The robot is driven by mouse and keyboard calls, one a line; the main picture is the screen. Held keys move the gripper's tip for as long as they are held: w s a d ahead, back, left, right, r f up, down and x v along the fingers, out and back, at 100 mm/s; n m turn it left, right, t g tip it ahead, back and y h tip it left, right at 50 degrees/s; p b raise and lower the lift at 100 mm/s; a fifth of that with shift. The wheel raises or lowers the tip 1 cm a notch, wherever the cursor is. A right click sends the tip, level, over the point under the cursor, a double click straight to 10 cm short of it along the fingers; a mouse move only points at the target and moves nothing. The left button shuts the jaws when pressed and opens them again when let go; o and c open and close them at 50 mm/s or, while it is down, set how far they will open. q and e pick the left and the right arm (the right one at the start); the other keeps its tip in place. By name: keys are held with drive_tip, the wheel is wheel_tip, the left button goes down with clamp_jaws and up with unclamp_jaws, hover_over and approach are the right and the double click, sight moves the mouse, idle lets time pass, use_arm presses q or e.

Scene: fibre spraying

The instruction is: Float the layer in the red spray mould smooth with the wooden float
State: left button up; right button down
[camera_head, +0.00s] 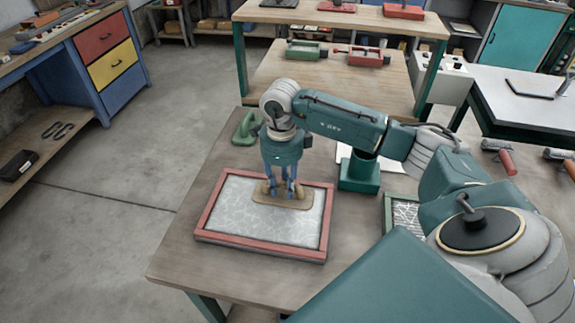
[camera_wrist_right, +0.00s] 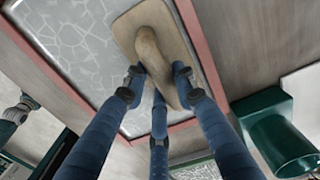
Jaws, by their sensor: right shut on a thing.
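The red spray mould (camera_head: 262,256) lies flat on the wooden table, with a pale grey layer (camera_head: 238,210) inside its frame. The layer shows a web of light lines. The wooden float (camera_head: 301,203) rests over the layer near the mould's right back part. My right gripper (camera_head: 283,188) is above it with its blue fingers shut around the float's handle (camera_wrist_right: 150,60). In the right wrist view the float's board (camera_wrist_right: 127,30) lies beside the red rim (camera_wrist_right: 197,45). Whether the board touches the layer is hard to tell. My left gripper is not in view.
A green hand tool (camera_head: 245,128) lies behind the mould. A green box-shaped holder (camera_head: 358,172) stands to the right, and a green-framed mould (camera_head: 388,215) lies partly behind my right arm. The table (camera_head: 185,245) is bare at the left and front.

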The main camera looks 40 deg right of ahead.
drive_tip(key=shift+w+a+b, duration=0.65)
drive_tip(key=shift+w+a, duration=0.85)
drive_tip(key=shift+w, duration=0.2)
drive_tip(key=shift+w+a+b, duration=0.65)
drive_tip(key=shift+w+a, duration=0.8)
drive_tip(key=shift+w, duration=0.25)
wheel_tip(320, 180, up, 7)
drive_tip(key=p, duration=0.4)
drive_tip(key=s+a+r+n+b, duration=0.1)
drive_tip(key=s+a+n, duration=0.3)
drive_tip(key=s+n, duration=0.5)
drive_tip(key=s+a+n+b, duration=0.3)
drive_tip(key=s+n, duration=0.7)
drive_tip(key=n, duration=0.9)
drive_tip(key=shift+a+r, duration=0.4)
drive_tip(key=shift+a, duration=0.6)
